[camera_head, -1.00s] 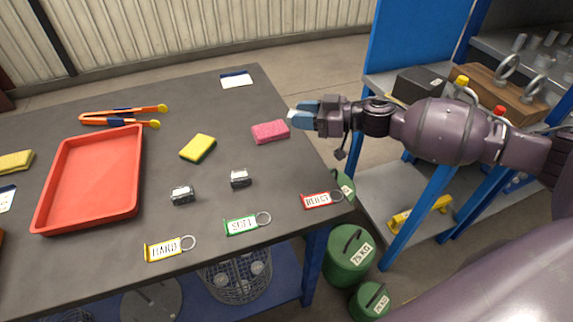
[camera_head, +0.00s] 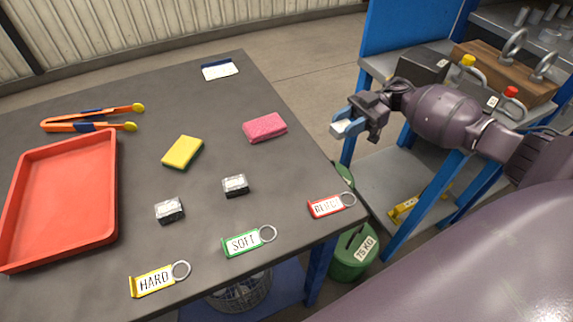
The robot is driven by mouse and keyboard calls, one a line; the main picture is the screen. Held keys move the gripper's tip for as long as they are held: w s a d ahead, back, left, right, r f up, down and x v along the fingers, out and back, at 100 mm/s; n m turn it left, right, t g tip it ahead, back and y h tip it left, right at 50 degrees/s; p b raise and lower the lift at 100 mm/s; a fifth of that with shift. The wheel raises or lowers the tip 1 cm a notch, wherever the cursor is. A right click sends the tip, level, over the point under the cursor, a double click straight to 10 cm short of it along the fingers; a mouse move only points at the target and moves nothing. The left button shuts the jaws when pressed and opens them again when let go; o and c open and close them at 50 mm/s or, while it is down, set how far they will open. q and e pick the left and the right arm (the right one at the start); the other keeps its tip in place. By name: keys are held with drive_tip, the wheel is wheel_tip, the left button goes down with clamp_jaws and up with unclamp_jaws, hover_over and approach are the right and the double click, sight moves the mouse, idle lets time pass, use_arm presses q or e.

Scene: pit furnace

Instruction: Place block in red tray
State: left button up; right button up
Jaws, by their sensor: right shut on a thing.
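The red tray (camera_head: 65,193) lies on the dark table at the left, empty, its left side partly cut by the picture edge. Two small silvery blocks lie on the table, one block (camera_head: 169,210) nearer the tray and another block (camera_head: 235,186) to its right. My right gripper (camera_head: 346,126) is beyond the table's right edge, far from the tray. My left gripper is not in view.
Yellow HARD (camera_head: 153,281), green SOFT (camera_head: 242,242) and red REJECT (camera_head: 325,206) tags lie along the front. A yellow sponge (camera_head: 183,152), pink sponge (camera_head: 265,128) and orange tongs (camera_head: 90,117) lie behind. A blue shelf (camera_head: 372,80) stands at the right.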

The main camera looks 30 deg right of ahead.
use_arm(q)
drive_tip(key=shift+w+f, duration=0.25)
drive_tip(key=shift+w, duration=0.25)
use_arm(e)
drive_tip(key=shift+s+d+f+n+g, duration=0.2)
drive_tip(key=shift+d+n+g, duration=0.15)
drive_tip(key=shift+d, duration=0.25)
drive_tip(key=shift+s+d+f+n+g, duration=0.15)
drive_tip(key=shift+d+n+g, duration=0.1)
drive_tip(key=shift+d+g, duration=0.3)
